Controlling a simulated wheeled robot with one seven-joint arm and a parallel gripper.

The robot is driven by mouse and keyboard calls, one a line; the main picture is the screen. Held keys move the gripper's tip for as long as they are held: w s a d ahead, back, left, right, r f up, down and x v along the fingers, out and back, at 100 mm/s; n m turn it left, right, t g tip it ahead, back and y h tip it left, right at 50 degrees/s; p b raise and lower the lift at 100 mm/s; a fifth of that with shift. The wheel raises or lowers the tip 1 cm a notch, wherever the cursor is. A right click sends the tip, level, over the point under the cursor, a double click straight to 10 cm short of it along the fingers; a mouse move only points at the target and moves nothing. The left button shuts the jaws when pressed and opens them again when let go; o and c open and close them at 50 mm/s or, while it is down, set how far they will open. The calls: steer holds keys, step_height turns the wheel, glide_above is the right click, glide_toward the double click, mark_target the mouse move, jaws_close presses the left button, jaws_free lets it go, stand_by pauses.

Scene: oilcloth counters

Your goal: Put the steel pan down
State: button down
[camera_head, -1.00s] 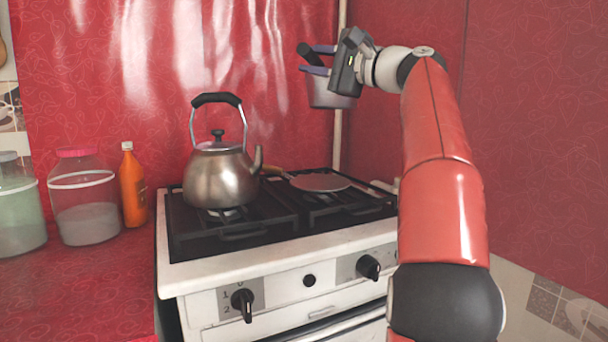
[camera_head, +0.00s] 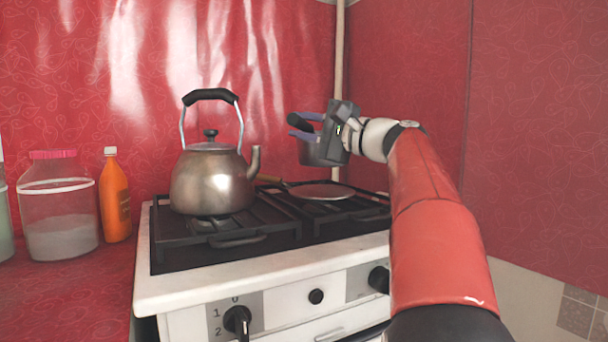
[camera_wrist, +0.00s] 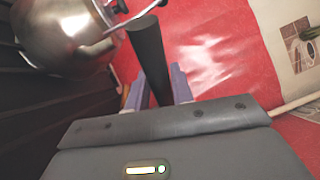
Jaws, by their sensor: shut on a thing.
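The steel pan (camera_head: 318,152) hangs in the air above the right back part of the stove (camera_head: 262,268), and its base is apart from the burners. My gripper (camera_head: 300,127) is shut on the pan's black handle (camera_head: 299,122). The handle also shows between my purple fingers in the wrist view (camera_wrist: 149,58). In the head view my gripper hides the pan's right side. The pan's body cannot be made out in the wrist view.
A steel kettle (camera_head: 213,180) stands on the left burners. A flat round pan or lid (camera_head: 322,191) lies on the right back burner, below the held pan. Jars (camera_head: 58,212) and an orange bottle (camera_head: 114,198) stand on the red counter at left.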

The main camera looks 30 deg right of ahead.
step_height(320, 180, down, 6)
steer(key=b, duration=0.2)
steer(key=shift+s+a, duration=0.1)
steer(key=c, duration=1.2)
jaws_free()
steer(key=shift+f, duration=0.2)
steer(key=v, duration=1.2)
